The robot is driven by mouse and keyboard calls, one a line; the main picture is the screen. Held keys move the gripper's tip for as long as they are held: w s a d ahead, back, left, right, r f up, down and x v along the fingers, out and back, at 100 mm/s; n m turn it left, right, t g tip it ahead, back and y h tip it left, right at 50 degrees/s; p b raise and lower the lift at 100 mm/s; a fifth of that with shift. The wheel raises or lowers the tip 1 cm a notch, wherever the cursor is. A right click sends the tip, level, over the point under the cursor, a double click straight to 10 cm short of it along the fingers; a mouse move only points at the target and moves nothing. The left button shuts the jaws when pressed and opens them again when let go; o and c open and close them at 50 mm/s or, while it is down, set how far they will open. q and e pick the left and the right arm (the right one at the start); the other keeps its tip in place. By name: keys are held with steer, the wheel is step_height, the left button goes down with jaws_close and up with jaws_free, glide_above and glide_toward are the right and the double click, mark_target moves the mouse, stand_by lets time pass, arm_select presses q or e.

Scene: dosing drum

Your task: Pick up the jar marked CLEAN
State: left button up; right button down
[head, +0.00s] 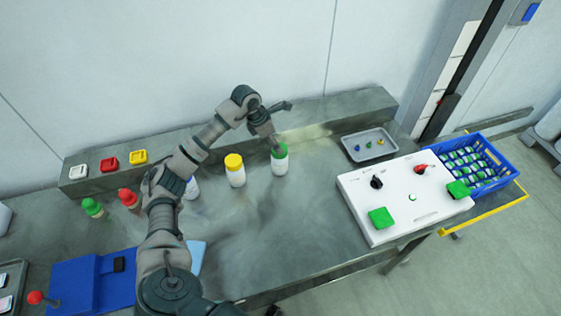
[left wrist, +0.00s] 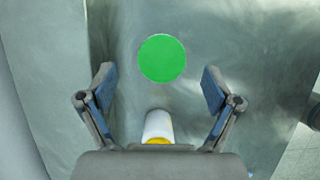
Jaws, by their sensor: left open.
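A white jar with a green lid (head: 280,161) stands upright on the steel bench, at the right of the row of jars. A white jar with a yellow lid (head: 235,170) stands to its left. A third white jar (head: 192,188) is mostly hidden behind my left arm. No CLEAN marking is legible on any of them. My left gripper (head: 274,142) is just above the green lid. In the left wrist view the open fingers (left wrist: 158,85) lie either side of the green lid (left wrist: 162,58), which sits slightly ahead of centre; contact cannot be told. The yellow-lidded jar (left wrist: 158,124) shows near the palm.
A white control box (head: 405,197) and a grey tray (head: 369,146) stand to the right, with a blue crate (head: 497,157) beyond. Green and red-topped bottles (head: 93,208) stand left. A raised ledge (head: 330,113) runs behind the jars. Bench space right of the green-lidded jar is clear.

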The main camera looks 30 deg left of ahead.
mark_target(279, 160)
arm_select(q)
steer(key=x, duration=0.4)
steer(key=shift+s+a+f, duration=0.15)
steer(key=shift+a+f, duration=0.05)
steer(key=shift+f, duration=0.15)
steer(key=shift+d+f, duration=0.15)
steer(key=shift+f, duration=0.15)
steer(key=shift+d, duration=0.1)
arm_select(e)
steer(key=shift+s+f, duration=0.2)
steer(key=shift+s, duration=0.5)
arm_select(q)
steer(key=shift+d+r, duration=0.1)
steer(key=c, duration=1.5)
steer(key=shift+c, duration=0.6)
arm_select(e)
steer(key=shift+w, duration=0.35)
